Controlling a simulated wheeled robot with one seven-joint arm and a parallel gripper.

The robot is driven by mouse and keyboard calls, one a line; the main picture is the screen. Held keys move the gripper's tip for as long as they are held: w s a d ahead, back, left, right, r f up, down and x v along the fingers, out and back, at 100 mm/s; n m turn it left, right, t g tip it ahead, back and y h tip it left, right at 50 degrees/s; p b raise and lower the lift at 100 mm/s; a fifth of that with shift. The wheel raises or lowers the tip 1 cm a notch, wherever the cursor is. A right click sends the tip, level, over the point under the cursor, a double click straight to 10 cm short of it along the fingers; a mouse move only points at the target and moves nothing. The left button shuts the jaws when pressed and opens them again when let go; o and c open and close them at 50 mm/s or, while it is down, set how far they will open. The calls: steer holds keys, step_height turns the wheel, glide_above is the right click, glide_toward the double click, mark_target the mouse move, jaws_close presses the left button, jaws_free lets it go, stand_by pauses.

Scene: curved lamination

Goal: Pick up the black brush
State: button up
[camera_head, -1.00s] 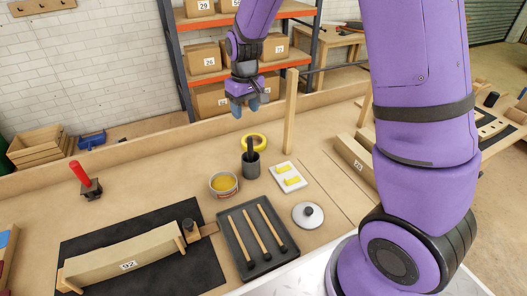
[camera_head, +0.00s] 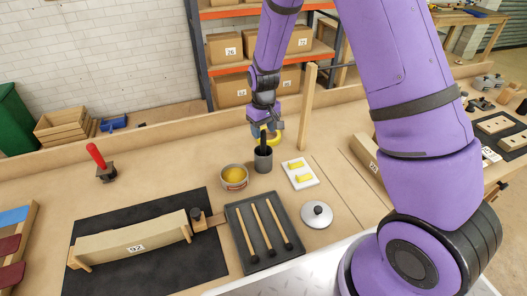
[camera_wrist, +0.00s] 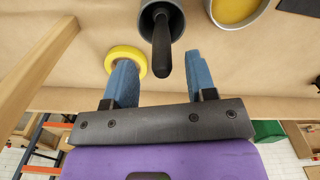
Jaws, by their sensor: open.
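The black brush (camera_head: 264,152) stands in a dark grey cup (camera_head: 263,165) on the bench, its handle pointing up. In the wrist view the brush handle (camera_wrist: 162,55) rises from the cup (camera_wrist: 150,18), and its bristles are not visible. My gripper (camera_head: 264,133) is open and empty just above the cup. In the wrist view the blue fingers of my gripper (camera_wrist: 158,62) lie on either side of the handle's upper end, with a gap on both sides. In the head view the gripper partly hides the handle's top.
A yellow tape roll (camera_wrist: 126,62) lies near the cup. A tin of yellow paste (camera_head: 234,176) stands left of it, and a white tray (camera_head: 301,172) with yellow pieces right. A black tray (camera_head: 233,221) of sticks lies in front. A wooden post (camera_head: 308,105) rises nearby.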

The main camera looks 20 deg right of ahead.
mark_target(263, 156)
steer(key=shift+s+a+f, duration=0.1)
steer(key=shift+f, duration=1.8)
jaws_close()
steer(key=shift+r, duration=0.1)
